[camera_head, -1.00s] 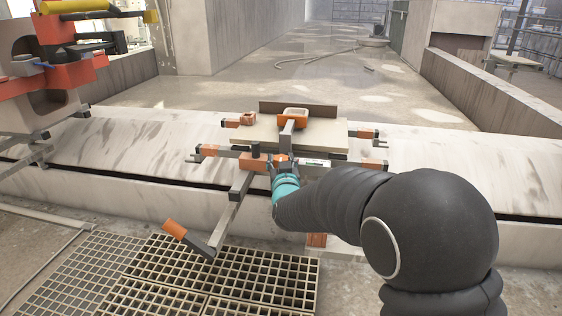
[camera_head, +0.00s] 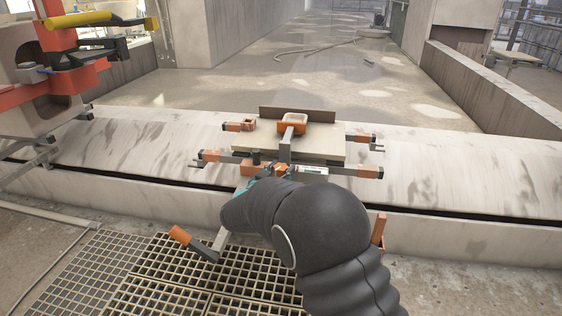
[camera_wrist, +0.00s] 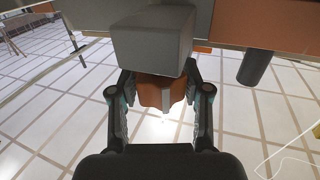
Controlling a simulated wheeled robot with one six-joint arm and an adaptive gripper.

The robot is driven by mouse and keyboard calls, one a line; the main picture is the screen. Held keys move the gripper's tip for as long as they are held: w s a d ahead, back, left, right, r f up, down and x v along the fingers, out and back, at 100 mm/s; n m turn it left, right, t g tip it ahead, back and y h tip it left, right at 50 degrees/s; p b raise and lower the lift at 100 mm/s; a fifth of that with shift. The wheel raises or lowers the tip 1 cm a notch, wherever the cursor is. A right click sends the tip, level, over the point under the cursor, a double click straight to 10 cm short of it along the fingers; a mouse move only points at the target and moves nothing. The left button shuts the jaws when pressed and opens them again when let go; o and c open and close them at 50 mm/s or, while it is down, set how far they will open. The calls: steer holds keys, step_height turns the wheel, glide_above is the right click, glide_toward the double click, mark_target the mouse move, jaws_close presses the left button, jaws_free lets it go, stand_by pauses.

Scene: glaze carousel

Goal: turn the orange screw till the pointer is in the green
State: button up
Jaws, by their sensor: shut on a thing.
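The orange screw (camera_wrist: 160,92) sits between the two fingers of my gripper (camera_wrist: 160,100) in the wrist view, below a grey block that hides its upper part. My gripper is shut on it, with one finger at each side. In the head view the orange screw (camera_head: 281,170) shows at the front of the clamp frame, with my gripper (camera_head: 268,173) at it, partly hidden by my arm. A small white gauge strip (camera_head: 312,169) with some green lies just right of the screw. Its pointer is too small to read.
A pale board (camera_head: 325,140) with an orange-rimmed part (camera_head: 292,122) stands behind the screw. Orange-ended bars (camera_head: 368,172) stick out at both sides. An orange-handled lever (camera_head: 181,235) hangs over the floor grating (camera_head: 150,280). A red machine (camera_head: 58,80) stands at the left.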

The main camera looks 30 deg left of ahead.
steer(key=shift+m+h+p, duration=0.75)
steer(key=shift+m+h, duration=0.15)
steer(key=shift+h, duration=0.6)
steer(key=o, duration=1.2)
steer(key=s, duration=0.4)
steer(key=s+a, duration=0.1)
steer(key=s, duration=0.3)
steer(key=s+a, duration=0.1)
steer(key=s, duration=0.2)
steer(key=shift+s+a, duration=0.15)
steer(key=shift+s, duration=0.25)
